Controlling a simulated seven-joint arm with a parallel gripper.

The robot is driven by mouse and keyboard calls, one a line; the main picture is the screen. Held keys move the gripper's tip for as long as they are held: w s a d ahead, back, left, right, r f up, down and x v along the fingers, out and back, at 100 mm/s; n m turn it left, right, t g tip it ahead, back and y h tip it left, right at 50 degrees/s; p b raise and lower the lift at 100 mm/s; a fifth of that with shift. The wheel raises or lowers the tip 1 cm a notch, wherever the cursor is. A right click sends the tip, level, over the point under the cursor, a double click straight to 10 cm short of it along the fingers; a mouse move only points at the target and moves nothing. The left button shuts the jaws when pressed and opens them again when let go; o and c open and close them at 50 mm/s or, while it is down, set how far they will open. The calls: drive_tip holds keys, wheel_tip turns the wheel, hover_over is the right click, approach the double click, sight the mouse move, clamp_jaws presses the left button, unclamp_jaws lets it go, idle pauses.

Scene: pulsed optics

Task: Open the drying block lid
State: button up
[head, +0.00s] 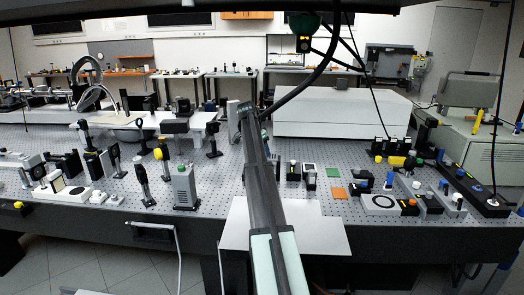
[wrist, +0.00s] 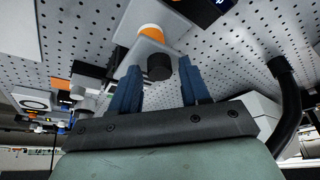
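My gripper (wrist: 160,76) shows in the wrist view with its two blue fingers spread apart and nothing held. A short black cylindrical knob (wrist: 160,67) appears between the fingertips, with a gap on each side; its depth relative to them is hard to judge. It is by a pale grey block (wrist: 138,52) with an orange-and-white round part (wrist: 151,32). This may be the drying block, but I cannot be sure, and no lid is clearly distinguishable. In the head view my arm crosses the middle, and the gripper fingers cannot be made out.
The perforated optics table (head: 330,215) is crowded with mounts. A plate with a black ring (head: 381,202) stands at right among small devices. A large white box (head: 340,112) stands behind. A black cable (wrist: 287,95) hangs beside my gripper.

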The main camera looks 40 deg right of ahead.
sight(274, 157)
clamp_jaws()
idle(0.3)
drive_tip(key=shift+r, duration=0.15)
drive_tip(key=r+t+y, duration=0.1)
drive_tip(key=s+d+r+t+y, duration=0.1)
drive_tip(key=t+y, duration=0.1)
drive_tip(key=shift+s+d+r+m, duration=0.1)
drive_tip(key=shift+s+d+m, duration=0.2)
drive_tip(key=s+d+t+y, duration=0.1)
drive_tip(key=s+d+r+t+y, duration=0.1)
drive_tip(key=t+y, duration=0.1)
drive_tip(key=shift+r+m, duration=0.25)
drive_tip(key=shift+m, duration=0.05)
drive_tip(key=s+d+m+t+y, duration=0.1)
drive_tip(key=s+d+t+y, duration=0.3)
drive_tip(key=t, duration=0.3)
drive_tip(key=shift+s+d+f+m+y, duration=0.3)
drive_tip(key=shift+f+m+y, duration=0.1)
drive_tip(key=shift+y, duration=0.5)
